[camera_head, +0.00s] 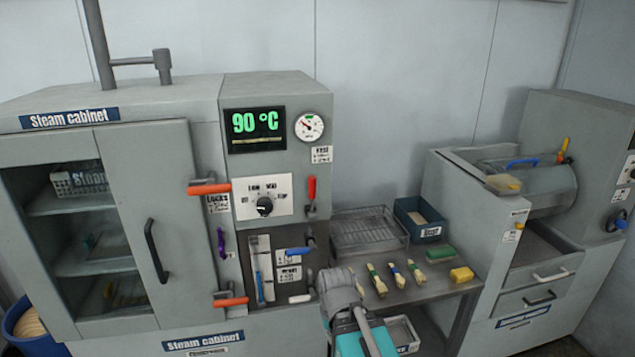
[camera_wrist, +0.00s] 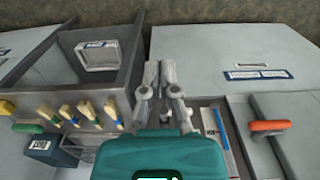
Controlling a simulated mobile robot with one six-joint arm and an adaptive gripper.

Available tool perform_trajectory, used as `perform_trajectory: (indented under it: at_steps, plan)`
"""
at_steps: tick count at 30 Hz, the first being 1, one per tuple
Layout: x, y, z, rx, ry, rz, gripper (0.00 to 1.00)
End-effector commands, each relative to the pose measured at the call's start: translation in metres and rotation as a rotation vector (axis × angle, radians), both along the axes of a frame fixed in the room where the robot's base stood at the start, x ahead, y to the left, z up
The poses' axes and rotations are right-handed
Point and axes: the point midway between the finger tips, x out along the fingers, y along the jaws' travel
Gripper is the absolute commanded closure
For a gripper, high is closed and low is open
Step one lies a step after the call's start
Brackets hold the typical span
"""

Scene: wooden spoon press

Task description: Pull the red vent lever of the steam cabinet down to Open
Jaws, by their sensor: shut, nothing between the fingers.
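The steam cabinet (camera_head: 275,155) stands at the left with a grey front. Its red vent lever (camera_head: 312,188) points up on the panel, below the round gauge and a small label. My gripper (camera_head: 335,278) is low in front of the cabinet's right edge, below the lever and apart from it. In the wrist view my gripper (camera_wrist: 160,74) has its two grey fingers close together, shut and empty. I cannot make out the red lever in the wrist view.
Orange door latches (camera_head: 210,188) and a blue lever (camera_head: 298,251) stick out from the cabinet front. Another grey machine (camera_head: 460,215) stands at the right.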

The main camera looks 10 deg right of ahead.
Motion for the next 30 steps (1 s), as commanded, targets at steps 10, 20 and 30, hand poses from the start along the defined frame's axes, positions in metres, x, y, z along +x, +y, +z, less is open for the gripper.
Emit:
perform_trajectory:
  at_steps: [10,20,30]
  plan:
    - [0.006,0.002,0.003,0.033,-0.003,-0.008,1.00]
    - [0.050,0.004,0.032,0.300,-0.039,-0.068,1.00]
    - [0.125,0.002,0.102,0.741,-0.140,-0.183,1.00]
